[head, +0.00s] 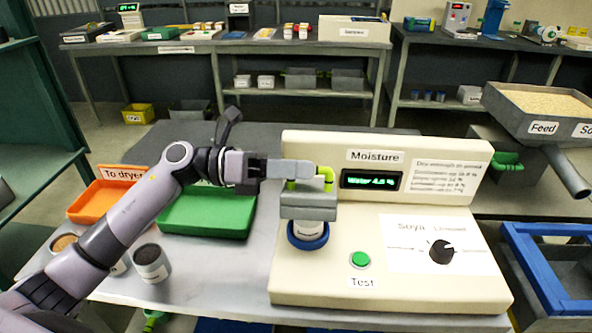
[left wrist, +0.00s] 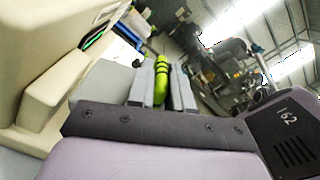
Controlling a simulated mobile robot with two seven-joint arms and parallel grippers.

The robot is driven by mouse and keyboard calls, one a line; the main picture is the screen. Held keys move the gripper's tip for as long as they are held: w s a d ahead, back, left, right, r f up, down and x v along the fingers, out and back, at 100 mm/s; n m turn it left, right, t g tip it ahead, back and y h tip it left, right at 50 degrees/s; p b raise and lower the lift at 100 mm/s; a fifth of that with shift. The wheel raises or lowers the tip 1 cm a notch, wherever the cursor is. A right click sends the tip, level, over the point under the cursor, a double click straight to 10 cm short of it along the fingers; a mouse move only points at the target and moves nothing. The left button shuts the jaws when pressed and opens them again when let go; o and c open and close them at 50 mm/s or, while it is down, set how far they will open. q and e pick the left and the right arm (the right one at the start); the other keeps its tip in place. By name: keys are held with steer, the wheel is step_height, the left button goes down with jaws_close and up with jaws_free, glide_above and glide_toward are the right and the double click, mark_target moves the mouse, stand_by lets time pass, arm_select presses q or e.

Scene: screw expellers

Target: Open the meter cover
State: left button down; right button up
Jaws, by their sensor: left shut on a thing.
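The moisture meter (head: 420,280) is a cream box with a raised back panel. Its grey cover (head: 308,207) sits above a white cup with a blue ring (head: 308,241); I cannot tell if the two touch. A yellow-green handle (head: 325,178) stands at the top of the cover. My left gripper (head: 308,171) reaches in from the left and is shut on this handle. In the left wrist view the handle (left wrist: 161,82) shows between the two grey fingers. My right gripper is not in view.
A green test button (head: 360,259) and a black knob (head: 441,252) are on the meter's front. An orange tray (head: 95,203), a green tray (head: 205,222) and small sample cups (head: 151,262) are on the bench to the left. A feed hopper (head: 530,118) stands at the right.

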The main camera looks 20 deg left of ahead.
arm_select(q)
steer(key=w+r+n+p, duration=0.1)
steer(key=r+n+p, duration=0.1)
steer(key=shift+w+a+n, duration=0.25)
steer(key=shift+w+n, duration=0.15)
steer(key=w+n, duration=0.1)
steer(key=n+p, duration=0.1)
steer(key=w+n, duration=0.1)
steer(key=shift+w+a+r+n+p, duration=0.3)
steer(key=shift+w+a+r, duration=0.05)
steer(key=shift+r, duration=0.05)
steer(key=shift+w+a+n, duration=0.2)
steer(key=shift+w+n, duration=0.4)
steer(key=shift+n, duration=0.2)
steer(key=shift+w+a+n, duration=0.15)
steer(key=shift+w+n, duration=0.35)
steer(key=shift+n, duration=0.1)
steer(key=shift+w+a, duration=0.2)
steer(key=shift+w, duration=0.4)
